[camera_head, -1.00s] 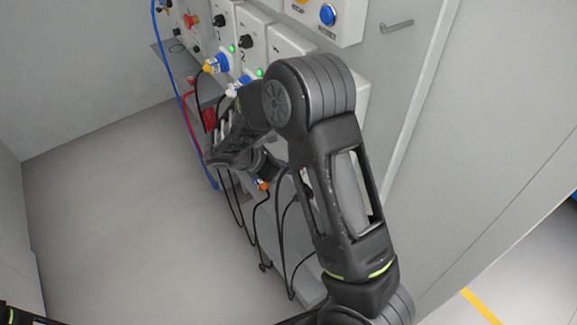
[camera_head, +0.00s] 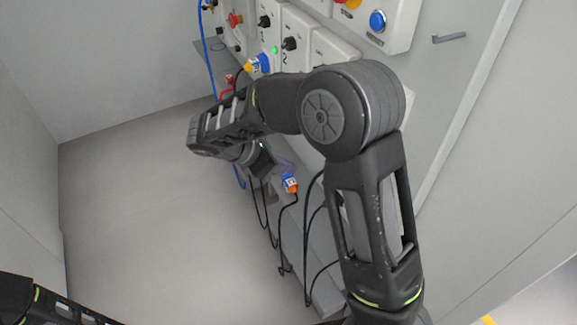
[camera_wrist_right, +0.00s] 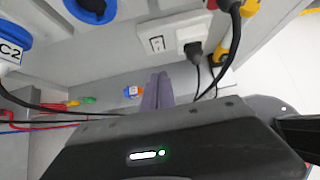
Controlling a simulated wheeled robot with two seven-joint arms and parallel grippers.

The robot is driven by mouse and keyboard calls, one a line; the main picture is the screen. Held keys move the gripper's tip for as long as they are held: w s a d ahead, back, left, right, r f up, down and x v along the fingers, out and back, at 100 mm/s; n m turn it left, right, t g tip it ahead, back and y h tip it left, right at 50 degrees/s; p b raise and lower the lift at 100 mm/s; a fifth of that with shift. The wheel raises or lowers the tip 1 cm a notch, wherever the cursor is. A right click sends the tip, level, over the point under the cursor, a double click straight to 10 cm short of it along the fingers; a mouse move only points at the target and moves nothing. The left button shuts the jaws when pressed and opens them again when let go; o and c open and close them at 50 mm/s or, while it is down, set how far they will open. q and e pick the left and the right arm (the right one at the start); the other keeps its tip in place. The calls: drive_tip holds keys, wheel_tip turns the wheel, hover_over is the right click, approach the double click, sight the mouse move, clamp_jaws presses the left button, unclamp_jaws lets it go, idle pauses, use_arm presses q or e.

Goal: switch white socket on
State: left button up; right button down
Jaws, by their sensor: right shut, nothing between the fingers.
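The white socket (camera_wrist_right: 165,38) is a small white box on the grey wall in the right wrist view. It has a switch (camera_wrist_right: 157,43) on its left part and a black plug (camera_wrist_right: 192,50) in its right part. My right gripper (camera_wrist_right: 158,82) is shut and empty, with its dark fingers below the socket in the picture and apart from it. In the head view, my right arm hides the socket, and the fingers (camera_head: 285,166) show only faintly beside the forearm. Only a link of my left arm shows at the bottom left; its gripper is out of view.
An orange-and-blue plug (camera_wrist_right: 133,92) is near the fingers; it also shows in the head view (camera_head: 290,184). Black cables (camera_head: 279,230) hang below the panels. A blue socket (camera_wrist_right: 90,10) is at the upper left. The floor (camera_head: 150,210) at left is clear.

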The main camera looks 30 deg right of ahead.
wheel_tip(320, 180, down, 6)
drive_tip(key=a+h+b, duration=0.1)
drive_tip(key=a+h, duration=0.2)
drive_tip(key=h, duration=0.1)
drive_tip(key=shift+f+h, duration=0.25)
drive_tip(key=shift+h, duration=0.05)
drive_tip(key=r+p+x, duration=0.1)
drive_tip(key=p+x, duration=0.1)
drive_tip(key=x, duration=1.2)
drive_tip(key=shift+d, duration=0.2)
